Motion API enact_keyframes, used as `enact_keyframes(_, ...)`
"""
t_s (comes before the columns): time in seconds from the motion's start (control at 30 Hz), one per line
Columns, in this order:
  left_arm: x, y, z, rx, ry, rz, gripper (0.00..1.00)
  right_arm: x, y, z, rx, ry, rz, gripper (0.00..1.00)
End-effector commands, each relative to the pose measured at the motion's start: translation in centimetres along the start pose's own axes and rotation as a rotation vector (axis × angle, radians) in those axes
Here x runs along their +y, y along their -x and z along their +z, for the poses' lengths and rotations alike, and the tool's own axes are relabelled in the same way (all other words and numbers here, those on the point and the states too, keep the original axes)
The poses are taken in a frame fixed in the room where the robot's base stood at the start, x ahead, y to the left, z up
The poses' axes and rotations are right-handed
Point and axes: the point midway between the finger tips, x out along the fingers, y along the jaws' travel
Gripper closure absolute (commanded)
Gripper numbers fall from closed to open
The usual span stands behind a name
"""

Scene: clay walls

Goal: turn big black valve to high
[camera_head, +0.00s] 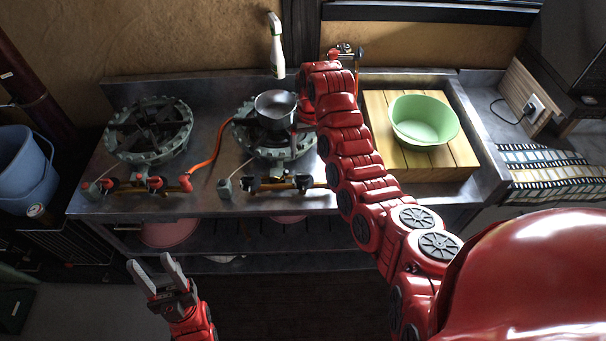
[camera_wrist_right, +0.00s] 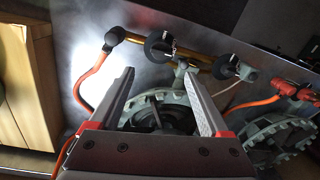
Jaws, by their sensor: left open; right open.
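Two black valves sit on the brass gas pipe at the front of the right burner (camera_head: 275,140): one on the left (camera_head: 255,184) and one on the right (camera_head: 303,182). The right wrist view shows both, one (camera_wrist_right: 158,45) looking larger and the other (camera_wrist_right: 228,66) smaller. I cannot read their settings. My right gripper (camera_wrist_right: 158,74) is open and empty, over the burner with its fingers pointing towards the pipe. In the head view its fingers are mostly hidden by my arm. My left gripper (camera_head: 150,262) is open and empty, low in front of the counter.
The left burner (camera_head: 148,130) has red valves (camera_head: 155,183) and an orange hose (camera_head: 207,160). A green bowl (camera_head: 424,120) rests on a wooden board (camera_head: 378,112).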

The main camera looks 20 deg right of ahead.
Motion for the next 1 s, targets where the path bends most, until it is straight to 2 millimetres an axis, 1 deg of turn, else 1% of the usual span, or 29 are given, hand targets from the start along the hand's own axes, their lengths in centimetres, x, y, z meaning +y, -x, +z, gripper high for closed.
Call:
enact_keyframes(0.03,0.0,0.7,0.1,0.000,0.000,0.000,0.50,-0.1,-1.6,0.1,-0.002,0.002,0.001,0.19)
enact_keyframes(0.13,0.1,1.3,0.2,0.000,0.000,0.000,0.50,-0.1,-4.0,0.1,-0.003,0.001,0.001,0.19)
enact_keyframes(0.17,0.0,0.2,0.0,-0.001,0.000,0.000,0.50,0.0,-4.0,0.2,-0.008,0.000,0.001,0.19)
enact_keyframes(0.23,0.0,-0.5,-0.1,0.001,0.000,0.000,0.50,0.0,-5.6,0.2,-0.009,0.000,0.000,0.19)
enact_keyframes(0.43,-0.1,-1.3,-0.2,0.000,0.000,0.000,0.50,0.0,-8.8,0.1,-0.004,0.000,0.000,0.19)
enact_keyframes(0.5,-0.1,-1.2,-0.2,0.000,0.000,0.000,0.50,-0.1,-9.7,-0.1,0.000,0.003,0.002,0.19)
enact_keyframes(0.7,-0.1,-1.3,-0.2,0.000,0.000,0.000,0.50,0.0,-11.2,-0.1,0.000,0.002,0.001,0.19)
enact_keyframes(1.0,-0.1,-1.3,-0.2,0.000,0.000,0.000,0.50,0.0,-11.8,-0.1,0.003,0.000,-0.001,0.19)
